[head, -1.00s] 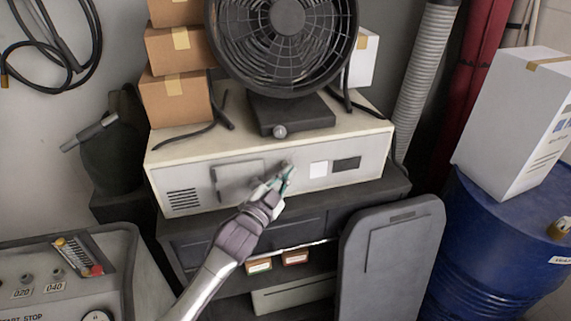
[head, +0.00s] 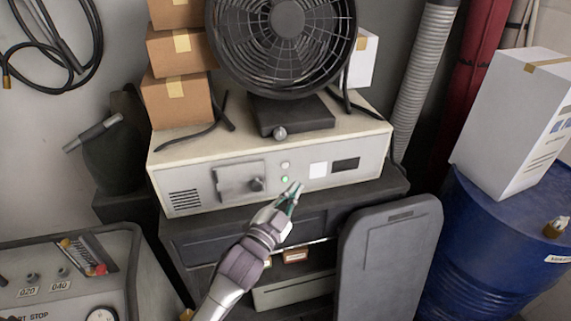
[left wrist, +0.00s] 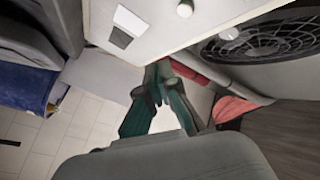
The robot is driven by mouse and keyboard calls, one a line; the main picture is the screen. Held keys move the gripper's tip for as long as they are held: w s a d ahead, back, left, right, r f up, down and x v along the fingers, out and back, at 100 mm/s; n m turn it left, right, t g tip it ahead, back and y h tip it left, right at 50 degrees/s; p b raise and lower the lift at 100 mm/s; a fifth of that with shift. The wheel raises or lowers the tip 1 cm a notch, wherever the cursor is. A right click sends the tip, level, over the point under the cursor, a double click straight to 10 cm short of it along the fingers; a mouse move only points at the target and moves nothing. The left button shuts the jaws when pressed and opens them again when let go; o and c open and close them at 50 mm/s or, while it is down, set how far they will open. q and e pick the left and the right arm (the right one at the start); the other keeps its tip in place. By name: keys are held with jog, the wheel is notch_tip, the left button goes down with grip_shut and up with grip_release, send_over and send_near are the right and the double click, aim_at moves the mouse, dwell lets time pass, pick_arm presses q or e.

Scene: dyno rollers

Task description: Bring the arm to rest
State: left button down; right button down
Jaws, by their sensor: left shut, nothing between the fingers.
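My left gripper (head: 291,193) is shut and empty in the head view, its tip just in front of the lower front of a pale control cabinet (head: 205,157). The cabinet front has a grey plate with a dark knob (head: 256,185), a green lit light (head: 285,179), a pale button (head: 285,165) above it, a white label and a dark panel. In the left wrist view the teal fingers (left wrist: 160,88) are together with nothing between them, and the cabinet (left wrist: 165,25) fills the top. I cannot tell whether the gripper touches the cabinet. My right gripper is not in view.
A black fan (head: 283,40) and stacked cardboard boxes (head: 177,98) stand on the cabinet. A dark grey panel (head: 388,262) stands front right, and a blue drum (head: 480,250) with a white box (head: 515,120) is at right. A console (head: 60,290) is at left.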

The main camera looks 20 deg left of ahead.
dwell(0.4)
pick_arm(q)
jog(key=s+a+f+n+g+y, duration=0.3)
jog(key=s+f+n+g, duration=0.3)
jog(key=s+f, duration=0.4)
jog(key=s+a+f+n+g, duration=0.1)
jog(key=s+f+g, duration=0.3)
jog(key=s, duration=0.6)
jog(key=s+a+f+n+g, duration=0.1)
jog(key=s+f+g, duration=0.1)
jog(key=s+g, duration=0.6)
jog(key=s+f+t+b, duration=0.1)
jog(key=s+f, duration=0.1)
jog(key=f, duration=1.3)
jog(key=s+f+b, duration=0.1)
jog(key=s+f, duration=0.1)
jog(key=f, duration=1.2)
jog(key=s+a+f+g+b, duration=0.1)
jog(key=s+a+f+b, duration=0.1)
jog(key=s+f, duration=1.4)
jog(key=shift+a+f+m+y, duration=0.25)
jog(key=shift+f+m+y, duration=0.15)
